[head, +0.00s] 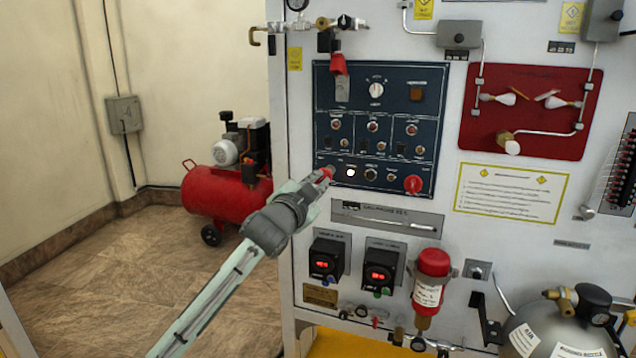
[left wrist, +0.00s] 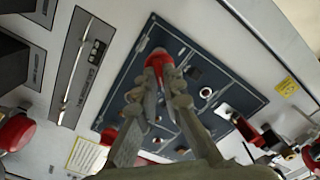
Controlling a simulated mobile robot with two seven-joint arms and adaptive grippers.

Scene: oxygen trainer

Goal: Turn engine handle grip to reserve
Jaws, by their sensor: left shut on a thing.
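The engine handle grip appears to be the small red grip (head: 328,172) at the lower left corner of the dark blue control panel (head: 352,100). My left gripper (head: 321,178) reaches it from the lower left and is shut on it. In the left wrist view the red grip (left wrist: 158,58) shows between and just beyond the fingertips (left wrist: 158,84). The fingers hide part of the grip and any label beside it, so I cannot read its position. My right gripper is not in view.
A red knob (head: 413,184) sits at the panel's lower right corner. Below are two black units with red displays (head: 327,260) and a red-topped cylinder (head: 432,280). A red compressor (head: 222,190) stands on the floor to the left. The floor in front of it is clear.

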